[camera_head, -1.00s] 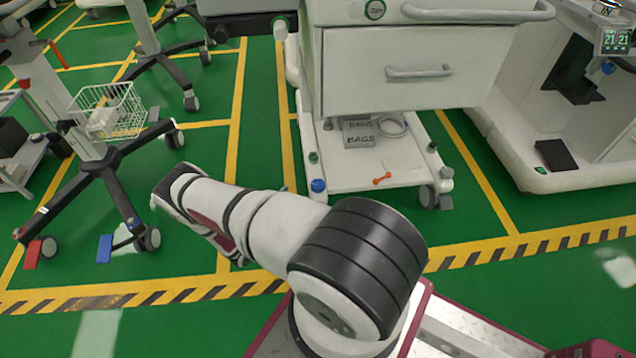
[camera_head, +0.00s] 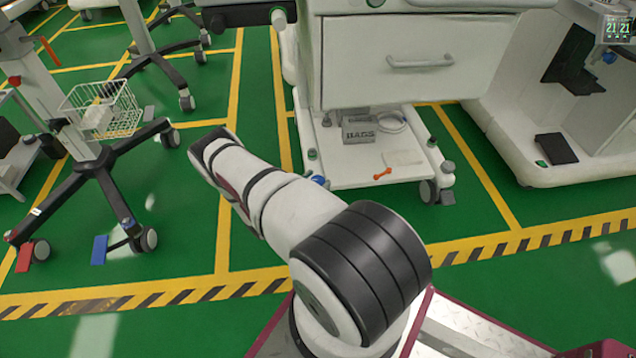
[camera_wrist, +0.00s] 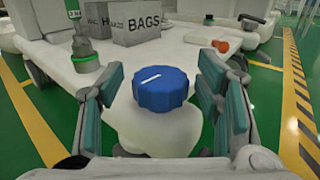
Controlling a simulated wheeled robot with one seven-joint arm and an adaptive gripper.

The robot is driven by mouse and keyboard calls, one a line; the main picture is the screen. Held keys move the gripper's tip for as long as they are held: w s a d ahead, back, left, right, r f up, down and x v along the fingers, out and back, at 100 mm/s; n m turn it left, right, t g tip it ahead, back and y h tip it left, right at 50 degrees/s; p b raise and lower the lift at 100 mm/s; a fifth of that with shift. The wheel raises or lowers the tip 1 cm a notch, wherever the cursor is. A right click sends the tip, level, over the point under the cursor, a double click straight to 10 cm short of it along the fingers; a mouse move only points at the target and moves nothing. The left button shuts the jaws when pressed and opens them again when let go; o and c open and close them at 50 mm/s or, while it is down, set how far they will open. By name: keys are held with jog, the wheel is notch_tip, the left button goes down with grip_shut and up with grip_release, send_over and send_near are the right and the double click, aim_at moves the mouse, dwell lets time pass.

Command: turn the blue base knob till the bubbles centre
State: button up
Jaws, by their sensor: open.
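The blue base knob (camera_wrist: 163,90) has a ribbed rim and a white line on top. In the wrist view it sits on the white base (camera_wrist: 150,133) of the cart, between the fingers of my open gripper (camera_wrist: 161,86). The fingers stand on either side, with no clear contact visible. In the head view the knob (camera_head: 319,181) is small and partly covered by my arm; my gripper cannot be made out there. No bubbles can be made out in either view.
Boxes marked BAGS (camera_wrist: 136,22), a coiled hose (camera_head: 391,122) and an orange item (camera_head: 382,174) lie on the cart's base. The cart's drawer (camera_head: 419,62) overhangs it. A wheeled stand with a wire basket (camera_head: 100,108) is at left; green floor lies between.

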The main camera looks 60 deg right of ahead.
jog(key=shift+s+d, duration=0.15)
jog(key=shift+d, duration=0.4)
jog(key=c, duration=1.2)
jog(key=shift+o, duration=0.2)
jog(key=shift+n+t+p, duration=0.4)
jog(key=shift+n+t, duration=0.4)
jog(key=shift+t, duration=0.5)
jog(key=o, duration=1.2)
jog(key=shift+c, duration=0.2)
jog(key=shift+a, duration=0.1)
jog(key=w+a, duration=0.1)
jog(key=a, duration=1)
jog(key=shift+a, duration=0.4)
